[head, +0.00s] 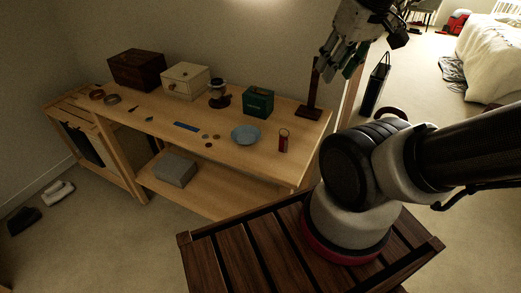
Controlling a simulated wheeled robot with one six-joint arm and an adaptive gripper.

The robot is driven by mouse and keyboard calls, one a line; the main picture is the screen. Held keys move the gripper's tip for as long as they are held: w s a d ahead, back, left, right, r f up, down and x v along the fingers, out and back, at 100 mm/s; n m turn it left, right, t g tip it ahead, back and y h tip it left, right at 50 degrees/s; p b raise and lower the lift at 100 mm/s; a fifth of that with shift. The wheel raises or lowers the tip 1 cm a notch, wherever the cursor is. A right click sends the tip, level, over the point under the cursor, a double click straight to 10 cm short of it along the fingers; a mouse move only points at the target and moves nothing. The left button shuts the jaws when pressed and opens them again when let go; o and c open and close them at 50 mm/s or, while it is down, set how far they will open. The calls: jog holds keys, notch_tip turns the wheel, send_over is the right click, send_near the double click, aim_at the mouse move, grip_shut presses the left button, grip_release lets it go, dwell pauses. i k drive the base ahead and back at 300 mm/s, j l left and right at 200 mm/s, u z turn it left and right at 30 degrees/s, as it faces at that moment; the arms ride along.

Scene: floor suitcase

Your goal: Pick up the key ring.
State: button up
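No thing in the head view is clearly a key ring. Small dark items (149,119) lie on the left half of the wooden table (165,113), too small to make out. A brown ring (97,95) and a second ring (113,100) lie near its left end. A small red object with a loop on top (283,141) stands near the right front edge. My gripper (339,68) is raised at the top of the view, pointing down near the table's right end. Its fingers look apart, with nothing seen between them.
A dark wooden box (136,69), a cream drawer box (186,81), a green box (258,102) and a dark stand (309,111) line the back. A blue dish (245,135), coins (206,136) and a blue strip (186,127) lie in front. A grey box (175,171) is on the lower shelf.

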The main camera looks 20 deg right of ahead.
aim_at(283, 141)
jog(key=j+z, duration=0.4)
jog(key=j, duration=0.2)
jog(key=k+j+z, duration=0.15)
jog(key=j+z, duration=0.2)
jog(key=j, duration=0.25)
jog(key=z, duration=0.85)
